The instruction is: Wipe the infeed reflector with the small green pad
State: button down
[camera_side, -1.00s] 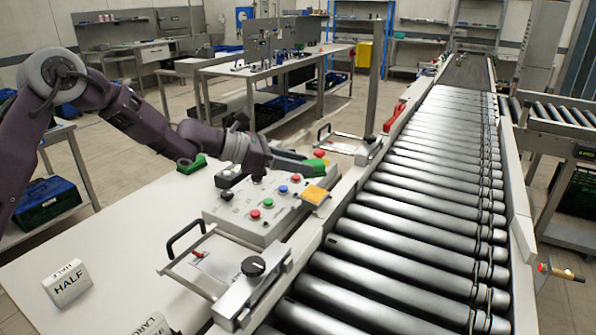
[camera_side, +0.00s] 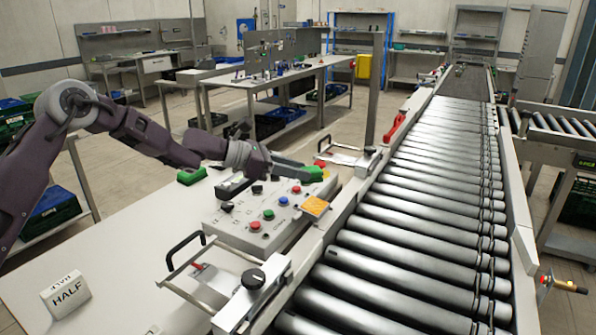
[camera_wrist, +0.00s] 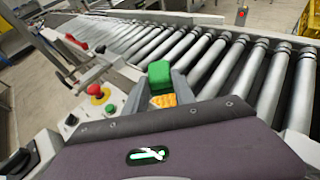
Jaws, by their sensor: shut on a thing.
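My gripper (camera_side: 300,167) is shut on a small green pad (camera_side: 314,173), which sticks out past the fingertips. In the wrist view the green pad (camera_wrist: 159,75) shows at the fingertips. The infeed reflector, an orange square (camera_side: 316,206), sits at the conveyor-side edge of the grey control box. In the side view the pad is above and beyond it, apart in the picture. In the wrist view part of the reflector (camera_wrist: 164,100) shows between the fingers, just below the pad. A second green block (camera_side: 191,176) lies on the white table behind the box.
The control box (camera_side: 245,232) carries several coloured buttons and a red stop knob near my gripper. A handled metal fixture (camera_side: 250,290) stands in front of it, another (camera_side: 345,155) behind. The roller conveyor (camera_side: 410,220) is empty along its right.

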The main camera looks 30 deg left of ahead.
jog(key=shift+w+f, duration=2)
jog(key=shift+f, duration=1.6)
jog(key=shift+s+r, duration=0.7)
jog(key=shift+r, duration=0.65)
jog(key=shift+s+r, duration=0.65)
jog(key=shift+r, duration=0.7)
jog(key=shift+s+r, duration=0.7)
jog(key=shift+r, duration=0.65)
